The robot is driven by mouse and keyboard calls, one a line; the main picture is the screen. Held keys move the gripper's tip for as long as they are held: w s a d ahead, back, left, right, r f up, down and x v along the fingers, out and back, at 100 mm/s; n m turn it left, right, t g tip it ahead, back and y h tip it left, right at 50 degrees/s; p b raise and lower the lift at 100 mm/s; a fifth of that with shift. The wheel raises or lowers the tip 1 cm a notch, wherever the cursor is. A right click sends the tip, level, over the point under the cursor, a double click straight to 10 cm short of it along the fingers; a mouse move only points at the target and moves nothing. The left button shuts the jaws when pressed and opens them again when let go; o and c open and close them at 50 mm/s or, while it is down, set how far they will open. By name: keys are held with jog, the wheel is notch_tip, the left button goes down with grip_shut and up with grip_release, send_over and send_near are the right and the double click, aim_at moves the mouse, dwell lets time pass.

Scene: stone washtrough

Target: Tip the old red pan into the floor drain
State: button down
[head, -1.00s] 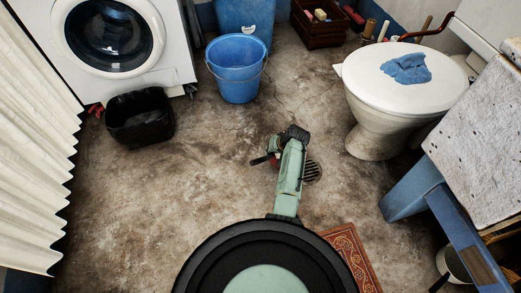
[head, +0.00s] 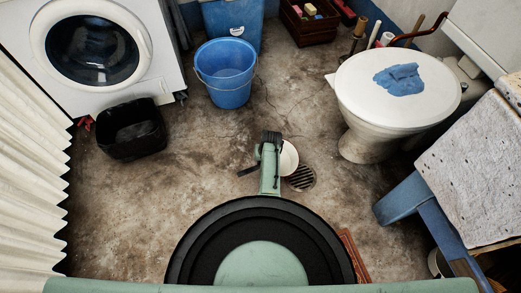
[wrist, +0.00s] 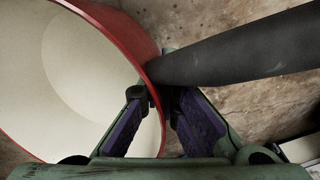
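The old red pan has a red outside, a cream inside and a dark handle. It shows past my gripper in the head view (head: 289,160), partly hidden, and large in the wrist view (wrist: 55,85). My gripper (wrist: 160,92) has one finger inside the pan and one outside. Its tips close on the pan's wall beside the handle (wrist: 240,50). I see no contents on the visible inside. The floor drain (head: 301,178) is a dark round grille just right of and below the pan in the head view; the pan covers part of its surroundings.
A blue bucket (head: 226,75), a black basin (head: 130,130) and a washing machine (head: 100,50) stand behind and left. The floor between is clear.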

jog(key=f+b, duration=0.1)
jog(key=f+h+b, duration=0.1)
jog(key=b, duration=0.1)
jog(key=shift+w+a+f+g, duration=0.1)
jog(key=shift+a+g, duration=0.1)
jog(key=shift+g, duration=0.2)
jog(key=f+g+h+b, duration=0.1)
jog(key=f+h+b, duration=0.1)
jog(key=b, duration=0.1)
